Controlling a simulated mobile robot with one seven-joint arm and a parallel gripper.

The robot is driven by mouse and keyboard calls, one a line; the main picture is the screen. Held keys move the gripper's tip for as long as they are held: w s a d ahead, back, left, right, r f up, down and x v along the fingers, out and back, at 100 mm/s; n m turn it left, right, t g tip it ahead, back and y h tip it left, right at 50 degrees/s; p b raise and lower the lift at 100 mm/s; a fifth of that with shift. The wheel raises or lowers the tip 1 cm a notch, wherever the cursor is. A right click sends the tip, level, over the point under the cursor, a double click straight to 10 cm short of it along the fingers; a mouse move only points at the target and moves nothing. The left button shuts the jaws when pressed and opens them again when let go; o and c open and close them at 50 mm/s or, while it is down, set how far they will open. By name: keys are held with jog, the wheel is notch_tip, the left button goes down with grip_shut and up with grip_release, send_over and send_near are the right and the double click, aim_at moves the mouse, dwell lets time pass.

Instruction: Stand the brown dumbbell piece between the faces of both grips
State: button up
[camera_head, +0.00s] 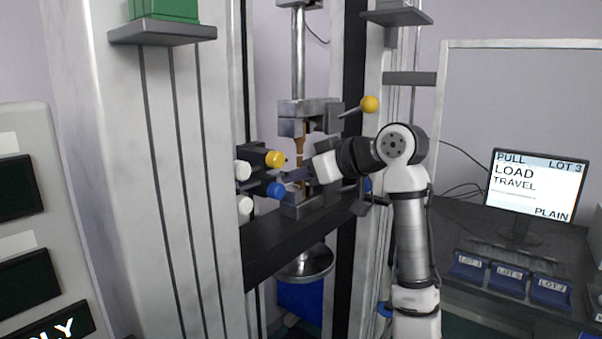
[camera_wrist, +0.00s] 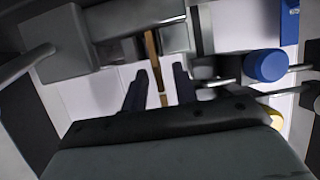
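The brown dumbbell piece (camera_head: 300,146) stands roughly upright below the upper grip (camera_head: 307,116) in the head view. The lower grip (camera_head: 302,204) is beneath it, partly behind my gripper. In the wrist view the brown piece (camera_wrist: 153,62) runs along a grey grip block (camera_wrist: 120,18) and down between my two dark fingers. My gripper (camera_head: 294,174) is at the lower part of the piece; in the wrist view its fingers (camera_wrist: 160,85) are apart, with a visible gap on each side of the piece. I cannot tell whether either grip's faces touch the piece.
A yellow knob (camera_head: 275,158) and a blue knob (camera_head: 276,190) stick out left of my gripper. A yellow ball lever (camera_head: 369,104) rises above my wrist. The frame's pale column (camera_head: 180,180) stands at left. A monitor (camera_head: 536,185) and blue lot trays (camera_head: 508,279) are at right.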

jog(key=b+v, duration=0.3)
jog(key=v, duration=1.1)
jog(key=shift+s+f, duration=0.1)
jog(key=shift+f, duration=0.05)
